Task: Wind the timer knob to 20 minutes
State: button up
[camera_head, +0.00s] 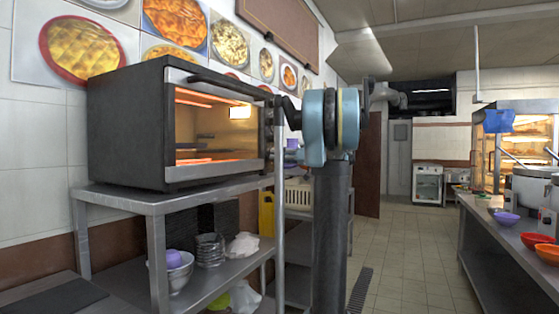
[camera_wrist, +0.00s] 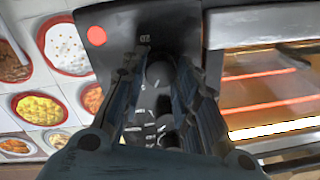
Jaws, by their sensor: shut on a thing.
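The dark oven (camera_head: 125,125) stands on a metal shelf unit, its lit window facing the aisle. Its black control panel fills the upper middle of the wrist view (camera_wrist: 118,25), with a lit red lamp (camera_wrist: 97,35) beside the knobs. My gripper (camera_wrist: 159,72) is at the panel, its two dark fingers on either side of a round dark knob (camera_wrist: 158,73), shut on it. This is the knob nearest the lamp, apparently the timer knob. Other knobs (camera_wrist: 166,121) lie nearer the palm, partly hidden. Small white marks show on the panel, too blurred to read; no pointer is clear.
The oven's door handle (camera_head: 232,88) runs along the door top, close to my wrist. Glowing heating bars (camera_wrist: 260,75) show in the window. The tiled aisle (camera_head: 415,245) is clear; a counter (camera_head: 490,245) stands right.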

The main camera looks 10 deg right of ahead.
jog(key=m, duration=0.6)
jog(key=m+t, duration=0.1)
jog(key=m, duration=0.6)
jog(key=m+h, duration=0.1)
jog(key=m, duration=0.6)
jog(key=shift+f, duration=0.25)
jog(key=m, duration=0.6)
jog(key=shift+s+a+f+m, duration=0.1)
jog(key=shift+a+m, duration=0.05)
jog(key=shift+m, duration=0.25)
jog(key=o, duration=1.1)
